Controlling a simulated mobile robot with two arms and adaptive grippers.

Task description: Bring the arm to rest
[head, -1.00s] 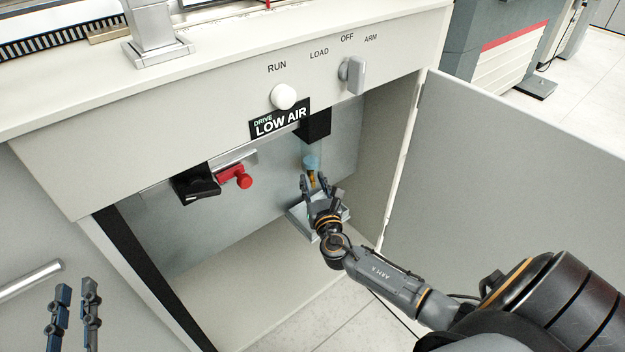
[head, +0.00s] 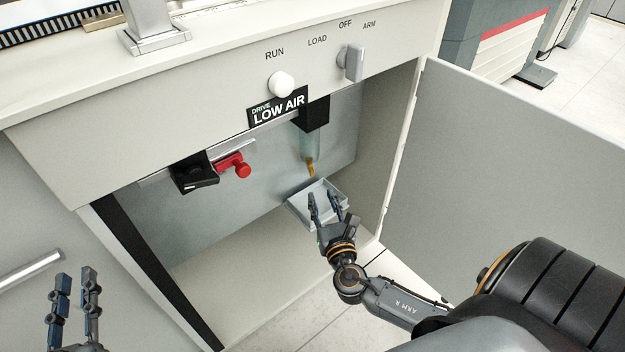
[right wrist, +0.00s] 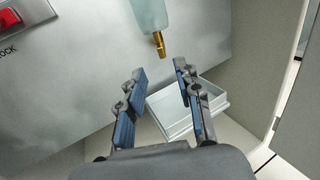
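My right gripper (head: 327,208) is open and empty in the head view, in front of the open cabinet. In the right wrist view its two fingers (right wrist: 157,85) are spread with nothing between them. A clear bowl with a brass drain (head: 310,165) hangs above and beyond the fingertips, apart from them; it also shows in the right wrist view (right wrist: 158,42). My left gripper (head: 75,278) is at the lower left of the head view, fingers apart and empty.
A grey tray (head: 300,205) lies under the drain, partly hidden by my right gripper. The cabinet door (head: 520,190) stands open on the right. A red valve handle (head: 238,167) and black block (head: 193,175) are at left. The panel has a grey knob (head: 352,62) and white button (head: 281,84).

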